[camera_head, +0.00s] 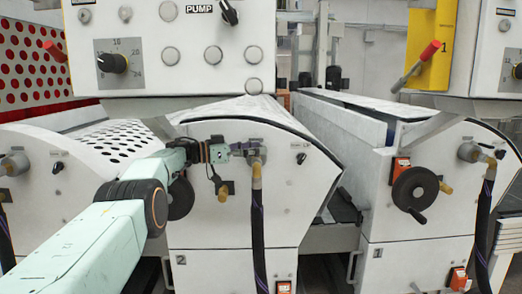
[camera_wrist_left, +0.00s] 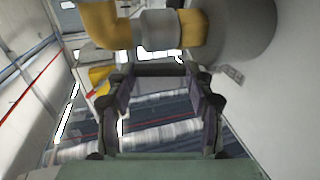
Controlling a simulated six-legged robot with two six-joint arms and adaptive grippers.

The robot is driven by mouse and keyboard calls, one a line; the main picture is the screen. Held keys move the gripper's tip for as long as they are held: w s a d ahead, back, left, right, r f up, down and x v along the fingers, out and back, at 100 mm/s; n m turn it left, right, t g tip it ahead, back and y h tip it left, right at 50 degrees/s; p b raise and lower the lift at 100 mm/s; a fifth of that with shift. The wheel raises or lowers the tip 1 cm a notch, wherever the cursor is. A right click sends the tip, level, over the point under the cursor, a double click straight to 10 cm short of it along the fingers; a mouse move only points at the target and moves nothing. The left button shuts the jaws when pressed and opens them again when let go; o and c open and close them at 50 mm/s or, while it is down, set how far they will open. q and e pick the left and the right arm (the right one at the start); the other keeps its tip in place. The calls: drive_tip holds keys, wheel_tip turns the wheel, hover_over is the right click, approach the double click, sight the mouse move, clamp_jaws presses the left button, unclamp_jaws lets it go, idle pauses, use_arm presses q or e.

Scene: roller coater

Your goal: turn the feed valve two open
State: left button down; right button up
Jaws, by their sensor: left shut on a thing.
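The feed valve two (camera_head: 256,160) is a grey and brass fitting on the front of the white machine unit marked 2, with a dark hose hanging below it. My left gripper (camera_head: 238,149) reaches it from the left and is shut on its small handle, which is mostly hidden by the fingers. In the left wrist view the two fingers of the gripper (camera_wrist_left: 162,90) have a dark bar across their tips. The brass pipe (camera_wrist_left: 100,22) with its grey collar passes just above them. The handle's exact angle cannot be told. My right gripper is not in view.
A second brass fitting (camera_head: 223,191) sits below and left of the valve. A black handwheel (camera_head: 414,188) is on the neighbouring unit at the right. A panel with knobs (camera_head: 170,45) hangs above. A gap separates the two units.

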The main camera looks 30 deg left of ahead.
use_arm(q)
drive_tip(key=shift+a, duration=0.1)
idle(0.4)
drive_tip(key=c, duration=0.9)
unclamp_jaws()
drive_tip(key=shift+o, duration=0.6)
drive_tip(key=shift+s+a, duration=0.1)
drive_tip(key=shift+s, duration=0.15)
